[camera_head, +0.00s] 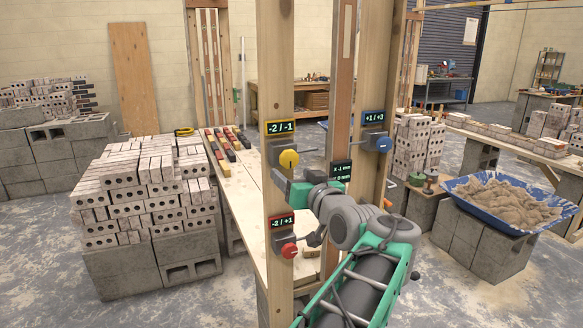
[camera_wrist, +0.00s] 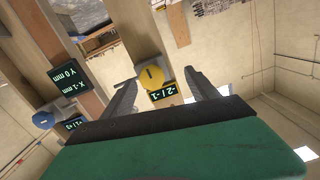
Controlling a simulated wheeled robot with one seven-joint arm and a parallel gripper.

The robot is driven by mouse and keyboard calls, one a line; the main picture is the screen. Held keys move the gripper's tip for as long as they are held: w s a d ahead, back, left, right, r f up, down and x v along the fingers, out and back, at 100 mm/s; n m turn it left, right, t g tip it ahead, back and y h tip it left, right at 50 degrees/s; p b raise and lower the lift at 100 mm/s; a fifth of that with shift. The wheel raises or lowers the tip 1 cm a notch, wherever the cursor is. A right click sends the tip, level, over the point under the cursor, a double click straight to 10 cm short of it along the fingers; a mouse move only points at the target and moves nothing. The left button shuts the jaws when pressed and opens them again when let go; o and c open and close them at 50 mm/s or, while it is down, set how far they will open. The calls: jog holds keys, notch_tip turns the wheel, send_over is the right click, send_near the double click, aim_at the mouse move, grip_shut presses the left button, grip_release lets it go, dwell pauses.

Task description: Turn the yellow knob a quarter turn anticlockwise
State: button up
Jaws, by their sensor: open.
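The yellow knob (camera_head: 289,158) is on the wooden post, below a display reading -2 / -1 with a yellow border. In the wrist view the yellow knob (camera_wrist: 152,76) shows a short dark mark on its face. My gripper (camera_wrist: 160,77) is open, with one finger on each side of the knob in that view. A gap shows between the knob and each finger, and nothing is held. I cannot tell how far the fingertips reach past the knob's face. In the head view my wrist is just below the knob, and the fingers are hard to make out.
A red knob (camera_head: 289,251) sits lower on the same post. A blue knob (camera_head: 384,145) is on the post to the right. A small X/Y display (camera_head: 341,171) is between them. Brick stacks (camera_head: 150,190) stand left, and a blue tub of sand (camera_head: 500,200) stands right.

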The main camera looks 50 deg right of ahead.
aim_at(291, 160)
jog(key=shift+h, duration=0.4)
jog(key=w+d+p, duration=0.1)
jog(key=w+d, duration=0.1)
jog(key=w+d+r+p, duration=0.1)
jog(key=w+d, duration=0.1)
jog(key=d, duration=0.1)
jog(key=shift+w+d, duration=0.1)
jog(key=shift+w, duration=0.25)
jog(key=shift+r, duration=0.1)
jog(key=shift+c, duration=0.6)
jog(key=c, duration=1.3)
jog(key=shift+o, duration=0.2)
jog(key=shift+b, duration=0.6)
